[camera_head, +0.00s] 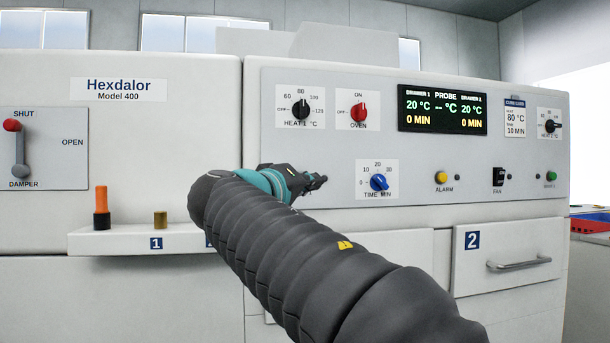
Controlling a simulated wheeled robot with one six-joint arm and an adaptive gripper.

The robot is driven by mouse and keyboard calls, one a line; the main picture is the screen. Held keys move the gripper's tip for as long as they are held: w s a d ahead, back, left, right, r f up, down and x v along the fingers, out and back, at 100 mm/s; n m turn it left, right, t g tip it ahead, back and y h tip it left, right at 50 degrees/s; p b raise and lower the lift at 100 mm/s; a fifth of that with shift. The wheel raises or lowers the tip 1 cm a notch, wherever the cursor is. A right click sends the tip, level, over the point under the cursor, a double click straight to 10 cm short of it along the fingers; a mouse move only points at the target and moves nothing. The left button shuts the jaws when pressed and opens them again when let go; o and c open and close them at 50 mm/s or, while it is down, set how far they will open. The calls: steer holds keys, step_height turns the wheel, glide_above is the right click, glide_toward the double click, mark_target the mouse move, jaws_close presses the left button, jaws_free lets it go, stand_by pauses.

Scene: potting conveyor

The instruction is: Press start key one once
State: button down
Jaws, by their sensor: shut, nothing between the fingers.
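No key that I can read as start key one shows; part of the panel (350,226) is hidden behind my arm. My gripper (322,180) is shut and empty in front of the panel, left of the blue time knob (379,182) and below the heat 1 knob (300,109). I cannot tell whether its tip touches the panel. A green button (550,176) sits at the panel's far right, its label too small to read surely. A yellow alarm button (441,177) lies between the time knob and the black fan switch (499,177).
A red oven knob (359,112) and a lit display (442,110) are above my gripper. A shelf (118,241) at left bears an orange-and-black item (102,209) and a small brown cylinder (160,219). Drawer 2 (509,256) has a protruding handle (519,264).

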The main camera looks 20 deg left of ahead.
steer(key=w+a+p, duration=0.3)
steer(key=w+p, duration=0.1)
steer(key=w, duration=0.1)
steer(key=shift+w+a, duration=0.2)
steer(key=shift+w, duration=0.15)
stand_by(1.3)
steer(key=shift+w+a, duration=0.2)
steer(key=shift+w, duration=0.15)
steer(key=shift+w+a+p, duration=0.25)
steer(key=shift+w+p, duration=0.1)
steer(key=shift+w, duration=0.05)
stand_by(0.8)
steer(key=shift+s, duration=0.15)
steer(key=shift+s+d+b, duration=0.45)
steer(key=shift+s+b, duration=0.15)
steer(key=shift+b, duration=0.25)
